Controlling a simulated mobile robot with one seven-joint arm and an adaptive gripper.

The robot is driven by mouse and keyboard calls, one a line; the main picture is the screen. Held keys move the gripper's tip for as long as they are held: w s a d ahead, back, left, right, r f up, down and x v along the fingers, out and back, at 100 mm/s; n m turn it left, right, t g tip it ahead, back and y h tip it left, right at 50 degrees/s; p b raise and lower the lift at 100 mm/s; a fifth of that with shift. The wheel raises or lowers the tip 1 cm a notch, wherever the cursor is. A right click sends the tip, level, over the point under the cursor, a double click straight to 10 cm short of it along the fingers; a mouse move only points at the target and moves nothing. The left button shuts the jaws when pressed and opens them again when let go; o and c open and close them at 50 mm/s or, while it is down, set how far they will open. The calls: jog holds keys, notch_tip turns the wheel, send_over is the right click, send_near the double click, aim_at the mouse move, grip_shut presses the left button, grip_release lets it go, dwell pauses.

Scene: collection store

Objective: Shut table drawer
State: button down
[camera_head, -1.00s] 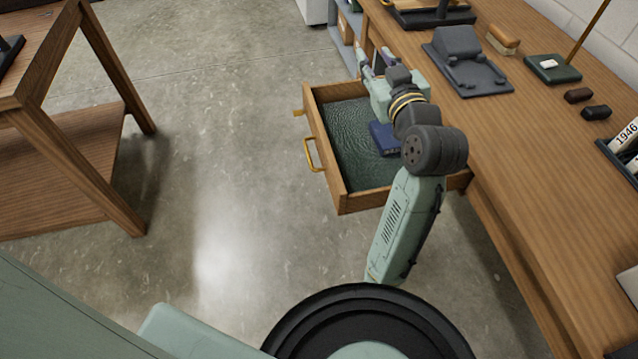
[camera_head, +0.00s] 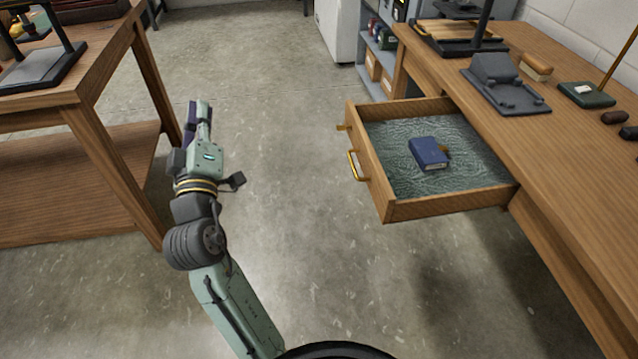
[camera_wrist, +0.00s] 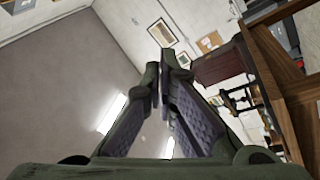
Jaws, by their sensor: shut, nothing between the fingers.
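The table drawer (camera_head: 450,207) is pulled well out from the wooden table (camera_head: 545,130) on the right in the head view. It has a wooden frame, a brass handle (camera_head: 353,166) on its front and a dark green lining. A blue book or box (camera_head: 428,153) lies inside it. My gripper (camera_head: 200,106) is shut and empty, in the air to the left of the drawer and well apart from its front. In the wrist view the fingers (camera_wrist: 162,75) come together, with nothing between them. The drawer does not show in the wrist view.
Another wooden table (camera_head: 85,100) with a lower shelf stands at the left, close to my gripper. Bare concrete floor (camera_head: 285,150) lies between it and the drawer. A grey shelf unit (camera_head: 378,50) stands behind the right table.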

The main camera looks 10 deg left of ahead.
jog(key=w+d+f+g+h+b, duration=0.15)
jog(key=d+f+g+h, duration=0.35)
jog(key=d+f+h, duration=1.25)
jog(key=w+d+f+y, duration=0.1)
jog(key=w+d, duration=0.2)
jog(key=d, duration=0.1)
jog(key=w+d+f+y, duration=0.1)
jog(key=w+d, duration=0.2)
jog(key=d, duration=0.1)
jog(key=w+d+f+y, duration=0.1)
jog(key=w+d, duration=0.2)
jog(key=d, duration=0.1)
jog(key=shift+w+f+m+y, duration=0.15)
jog(key=shift+w+m+y, duration=0.05)
jog(key=shift+m+y, duration=0.1)
